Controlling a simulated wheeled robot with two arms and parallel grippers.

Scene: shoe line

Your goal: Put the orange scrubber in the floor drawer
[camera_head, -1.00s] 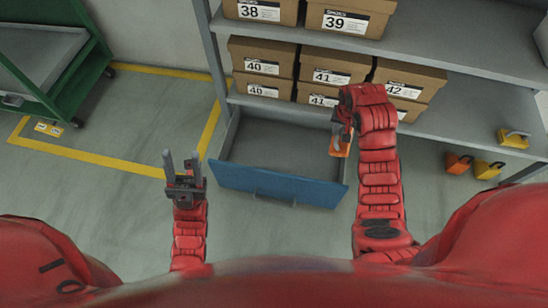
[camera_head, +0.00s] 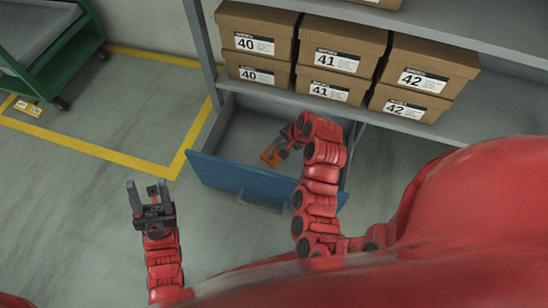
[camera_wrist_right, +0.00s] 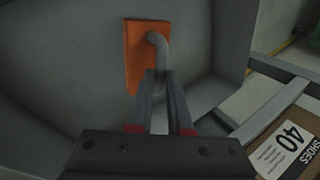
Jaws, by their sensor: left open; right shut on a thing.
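The orange scrubber (camera_head: 271,155) is over the inside of the open floor drawer (camera_head: 235,178), which has a blue front and grey interior. My right gripper (camera_head: 285,146) is shut on the scrubber. In the right wrist view the scrubber (camera_wrist_right: 136,52) has an orange plate and a grey curved handle, and the fingers (camera_wrist_right: 162,95) hold the handle. The drawer's grey walls surround it there. I cannot tell whether the scrubber touches the drawer floor. My left gripper (camera_head: 148,194) is open and empty, left of the drawer and in front of it.
Shoe boxes (camera_head: 336,60) marked 40, 41 and 42 stand on the grey shelf (camera_head: 390,122) above the drawer. A green cart (camera_head: 70,55) is at the upper left. Yellow floor tape (camera_head: 110,155) runs left of the drawer.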

